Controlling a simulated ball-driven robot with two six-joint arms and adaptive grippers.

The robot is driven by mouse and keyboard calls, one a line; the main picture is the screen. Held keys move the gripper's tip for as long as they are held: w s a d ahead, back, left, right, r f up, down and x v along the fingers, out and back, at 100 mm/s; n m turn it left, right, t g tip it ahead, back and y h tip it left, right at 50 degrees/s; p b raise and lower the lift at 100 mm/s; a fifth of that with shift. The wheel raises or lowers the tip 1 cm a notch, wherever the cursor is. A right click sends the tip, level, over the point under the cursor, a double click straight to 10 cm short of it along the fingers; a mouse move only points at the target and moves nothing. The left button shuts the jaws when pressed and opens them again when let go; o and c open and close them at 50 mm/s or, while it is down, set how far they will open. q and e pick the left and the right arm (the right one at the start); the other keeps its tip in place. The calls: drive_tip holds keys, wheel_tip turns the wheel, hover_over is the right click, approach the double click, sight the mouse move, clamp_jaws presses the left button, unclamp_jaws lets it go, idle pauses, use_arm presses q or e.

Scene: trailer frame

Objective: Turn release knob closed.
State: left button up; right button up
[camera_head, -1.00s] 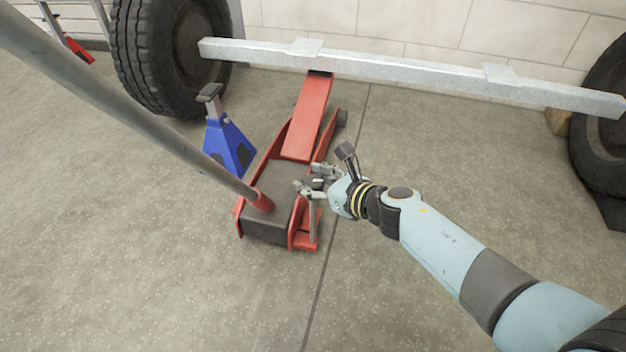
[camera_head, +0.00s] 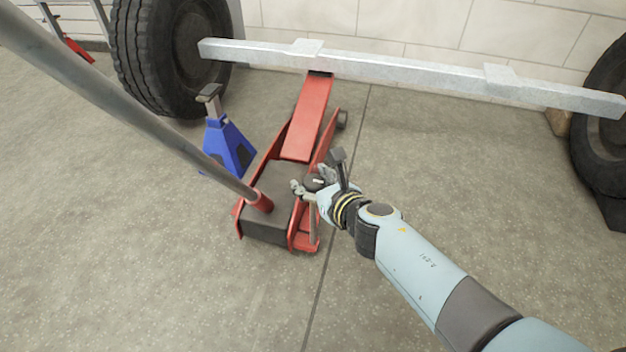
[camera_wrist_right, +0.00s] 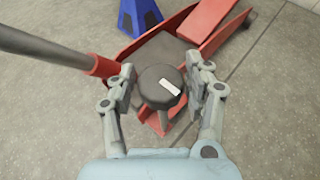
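The release knob (camera_wrist_right: 159,88) is a round black cap with a white bar mark on top, standing on a post at the red floor jack. In the head view the knob (camera_head: 314,183) shows small and dark. My right gripper (camera_wrist_right: 163,82) is open, with one finger to each side of the knob. A gap shows between the knob and each finger in the wrist view. In the head view the right gripper (camera_head: 311,182) partly covers the knob and its post. My left gripper is not in view.
The jack's long grey handle (camera_head: 130,110) slants up to the left. The red lifting arm (camera_head: 307,118) reaches under a pale beam (camera_head: 400,68) between two tires. A blue jack stand (camera_head: 228,145) is left of the jack. The floor in front is clear.

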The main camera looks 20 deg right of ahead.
drive_tip(key=shift+o, duration=0.8)
drive_tip(key=v, duration=1.2)
